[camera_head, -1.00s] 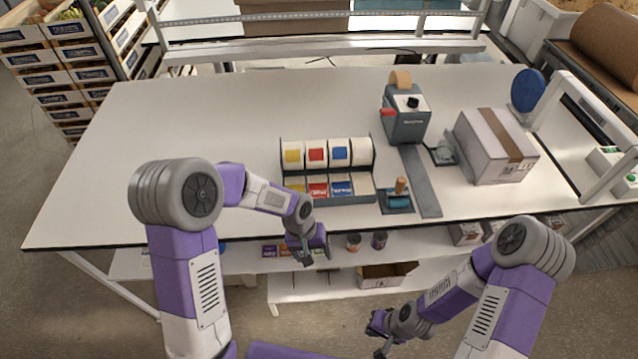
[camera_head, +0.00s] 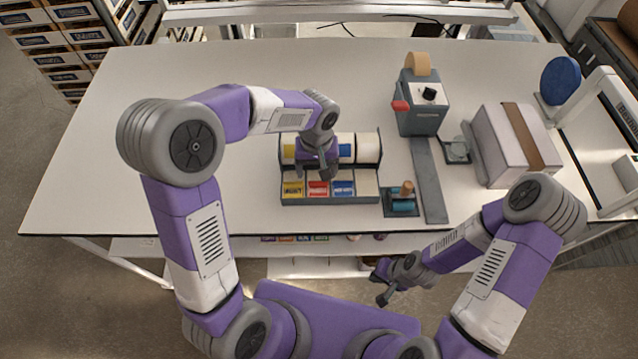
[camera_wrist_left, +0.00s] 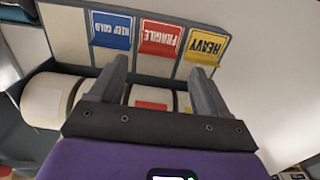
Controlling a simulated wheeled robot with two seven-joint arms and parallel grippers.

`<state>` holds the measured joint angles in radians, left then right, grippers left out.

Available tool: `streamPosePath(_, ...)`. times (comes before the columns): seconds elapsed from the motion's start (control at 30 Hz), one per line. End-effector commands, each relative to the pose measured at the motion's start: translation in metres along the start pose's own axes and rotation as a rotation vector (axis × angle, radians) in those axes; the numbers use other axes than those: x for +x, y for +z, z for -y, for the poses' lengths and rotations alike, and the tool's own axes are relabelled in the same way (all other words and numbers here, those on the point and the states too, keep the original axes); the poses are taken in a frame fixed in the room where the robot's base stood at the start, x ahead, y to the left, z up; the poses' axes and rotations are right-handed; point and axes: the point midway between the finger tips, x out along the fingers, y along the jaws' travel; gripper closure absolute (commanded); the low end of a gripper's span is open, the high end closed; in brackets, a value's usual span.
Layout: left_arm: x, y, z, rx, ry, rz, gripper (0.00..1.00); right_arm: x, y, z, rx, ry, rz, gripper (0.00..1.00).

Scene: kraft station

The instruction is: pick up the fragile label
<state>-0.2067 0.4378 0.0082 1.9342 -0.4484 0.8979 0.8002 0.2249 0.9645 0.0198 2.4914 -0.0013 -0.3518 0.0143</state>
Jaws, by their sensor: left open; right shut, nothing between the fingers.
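The fragile label (camera_head: 318,188) is the red one in the front row of the label dispenser (camera_head: 330,199). In the left wrist view the red fragile label (camera_wrist_left: 160,37) reads "FRAGILE" and sits between the blue and yellow labels. My left gripper (camera_head: 323,176) is open above the dispenser, close to the red label. In the left wrist view my left gripper's fingers (camera_wrist_left: 158,80) stand apart with nothing between them, just short of the fragile label. My right gripper (camera_head: 381,287) is shut and empty in front of the table, below its edge.
The yellow heavy label (camera_wrist_left: 205,46) and blue keep cold label (camera_wrist_left: 112,30) flank the red one. A stamp or roller on a tray (camera_head: 402,206) stands right of the dispenser. Further right are a grey machine (camera_head: 421,117) and a carton (camera_head: 497,150). The table's left side is clear.

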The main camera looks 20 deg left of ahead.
Motion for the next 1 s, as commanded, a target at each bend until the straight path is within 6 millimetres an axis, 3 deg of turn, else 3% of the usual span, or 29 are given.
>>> streamPosePath(0.3, 0.044, 0.003, -0.002, 0.001, -0.001, 0.003, 0.23, 0.001, 0.000, 0.000, 0.000, 0.000, -0.001, 1.00)
streamPosePath(0.57, 0.047, 0.003, -0.002, 0.001, 0.000, 0.001, 0.23, 0.001, 0.000, 0.000, 0.000, 0.000, -0.001, 1.00)
streamPosePath(0.97, 0.046, 0.003, -0.002, 0.001, 0.000, 0.001, 0.82, 0.001, 0.000, 0.000, 0.000, 0.000, -0.001, 1.00)
streamPosePath(1.0, 0.046, 0.003, -0.002, 0.001, 0.001, 0.001, 0.83, 0.001, 0.000, 0.000, 0.000, 0.000, -0.001, 1.00)
